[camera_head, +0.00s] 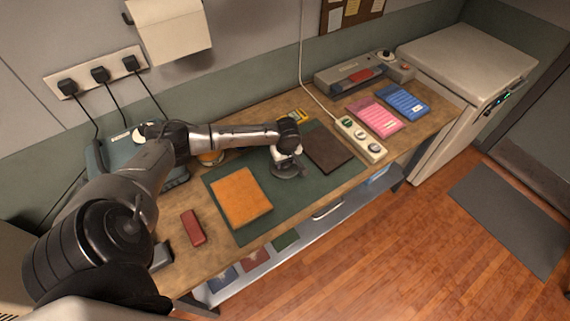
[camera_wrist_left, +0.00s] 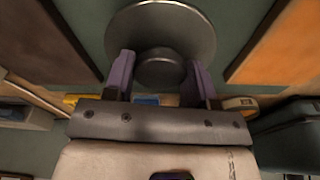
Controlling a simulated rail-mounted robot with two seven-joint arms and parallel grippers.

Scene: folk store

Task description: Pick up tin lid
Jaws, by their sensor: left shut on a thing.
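The tin lid (camera_wrist_left: 200,27) is a round grey metal disc with a raised round knob (camera_wrist_left: 160,68), seen close in the left wrist view. In the head view the lid (camera_head: 287,172) shows as a grey disc over the dark green mat (camera_head: 270,196), partly hidden by my gripper. My left gripper (camera_head: 288,162) is above it. Its two purple fingers (camera_wrist_left: 160,80) are shut on the knob, one on each side. Whether the lid touches the mat or is slightly above it, I cannot tell. My right gripper is not in view.
An orange leather piece (camera_head: 241,196) lies left of the lid and a dark brown one (camera_head: 329,148) right of it. A power strip (camera_head: 361,139), pink pad (camera_head: 375,115) and blue pad (camera_head: 403,101) lie farther right. A red block (camera_head: 193,227) sits front left.

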